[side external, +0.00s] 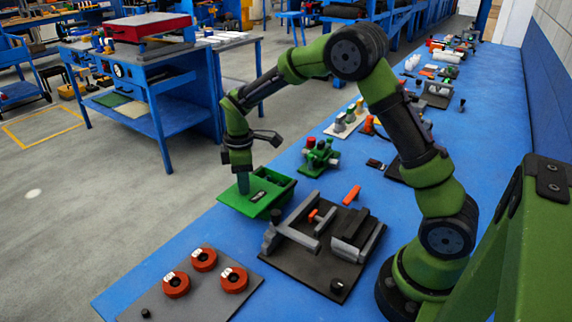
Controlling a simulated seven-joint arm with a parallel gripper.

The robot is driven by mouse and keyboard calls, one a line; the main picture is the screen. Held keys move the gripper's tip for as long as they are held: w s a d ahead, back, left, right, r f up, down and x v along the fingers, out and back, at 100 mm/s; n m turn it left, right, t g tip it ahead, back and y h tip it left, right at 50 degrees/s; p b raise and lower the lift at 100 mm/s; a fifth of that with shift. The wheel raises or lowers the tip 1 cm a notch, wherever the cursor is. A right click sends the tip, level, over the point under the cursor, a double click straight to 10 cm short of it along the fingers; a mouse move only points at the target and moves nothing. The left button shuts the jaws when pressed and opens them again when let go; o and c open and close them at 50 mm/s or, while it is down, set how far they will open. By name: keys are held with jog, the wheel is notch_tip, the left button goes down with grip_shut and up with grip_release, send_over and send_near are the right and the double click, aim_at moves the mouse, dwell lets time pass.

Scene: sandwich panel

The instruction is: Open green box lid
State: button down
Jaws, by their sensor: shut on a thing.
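The green box (284,186) sits at the left edge of the blue table, near the middle of the picture. Its right part looks darker, with small dark items in or on it. The flat, brighter green part on its left looks like the lid (232,199). My gripper (243,186) points straight down onto the box at the lid. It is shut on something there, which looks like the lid. The fingertips are small in this view, and the exact grip point is hard to make out.
A dark board with a grey clamp fixture (299,239) lies just right of the box. A grey plate with red rings (204,259) is in front. A green part with knobs (319,157) stands behind. Bare blue table shows between them.

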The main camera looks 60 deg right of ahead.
jog(key=a, duration=0.7)
jog(key=shift+a, duration=0.4)
jog(key=c, duration=0.9)
grip_release()
jog(key=shift+c, duration=0.2)
jog(key=shift+r, duration=0.1)
notch_tip(320, 180, up, 17)
